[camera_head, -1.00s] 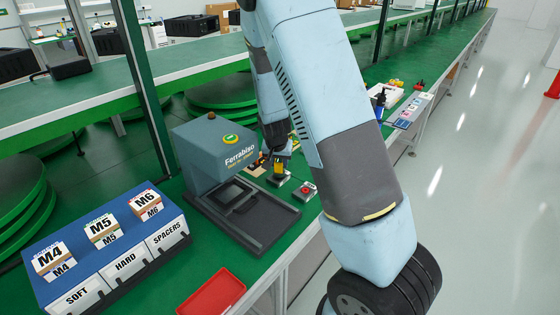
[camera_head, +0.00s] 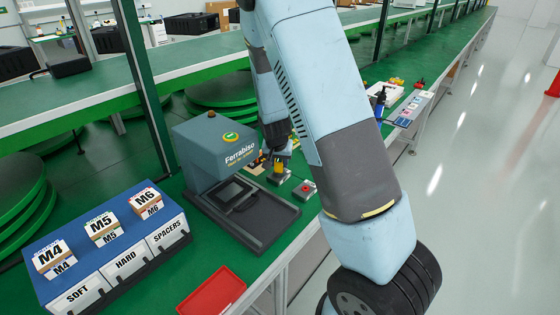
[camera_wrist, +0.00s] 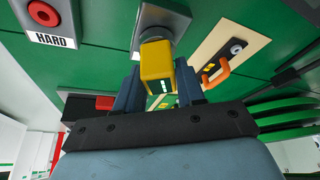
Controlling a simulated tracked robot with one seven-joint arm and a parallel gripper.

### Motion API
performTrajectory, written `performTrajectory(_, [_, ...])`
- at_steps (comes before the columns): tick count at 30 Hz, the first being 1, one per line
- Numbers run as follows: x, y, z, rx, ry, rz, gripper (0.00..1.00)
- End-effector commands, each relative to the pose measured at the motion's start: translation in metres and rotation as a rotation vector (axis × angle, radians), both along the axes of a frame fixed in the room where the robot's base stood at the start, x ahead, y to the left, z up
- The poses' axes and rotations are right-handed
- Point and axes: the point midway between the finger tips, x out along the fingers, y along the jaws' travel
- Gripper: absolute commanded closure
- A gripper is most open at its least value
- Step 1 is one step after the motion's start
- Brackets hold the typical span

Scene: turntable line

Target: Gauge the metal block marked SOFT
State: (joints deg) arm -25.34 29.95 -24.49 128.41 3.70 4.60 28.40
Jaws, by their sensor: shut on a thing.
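My gripper (camera_wrist: 158,92) is shut on a small yellow gauge (camera_wrist: 157,68) with a dark face and pale marks. The gauge's far end overlaps a grey metal block (camera_wrist: 170,14) in the wrist view; I cannot tell whether they touch. In the head view the yellow gauge (camera_head: 281,168) shows just above the grey block (camera_head: 277,180) beside the Ferrabiso machine. No label on this block is readable. A second grey block (camera_head: 305,190) with a red round top sits to its right; in the wrist view its label (camera_wrist: 52,40) reads HARD.
The blue-grey Ferrabiso machine (camera_head: 205,150) with its dark tray (camera_head: 270,215) stands left of the blocks. A blue bin rack (camera_head: 60,265) has SOFT, HARD and SPACERS fronts. A red tray (camera_head: 212,292) lies in front. A cream board (camera_wrist: 228,48) with an orange handle lies beside the block.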

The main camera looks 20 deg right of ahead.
Motion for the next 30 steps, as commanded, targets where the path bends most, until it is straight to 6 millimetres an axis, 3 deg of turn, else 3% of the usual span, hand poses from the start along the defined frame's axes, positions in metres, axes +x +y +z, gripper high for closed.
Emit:
performTrajectory(6, [0.000, 0.000, 0.000, 0.000, -0.001, -0.001, 1.00])
performTrajectory(7, [0.000, 0.000, 0.000, 0.000, -0.001, -0.001, 0.61])
performTrajectory(16, [0.000, 0.000, 0.000, 0.000, 0.000, -0.001, 0.32])
performTrajectory(25, [-0.001, 0.000, 0.002, 0.000, -0.001, 0.000, 0.32])
performTrajectory(30, [-0.005, 0.003, 0.016, 0.000, -0.001, 0.001, 0.32])
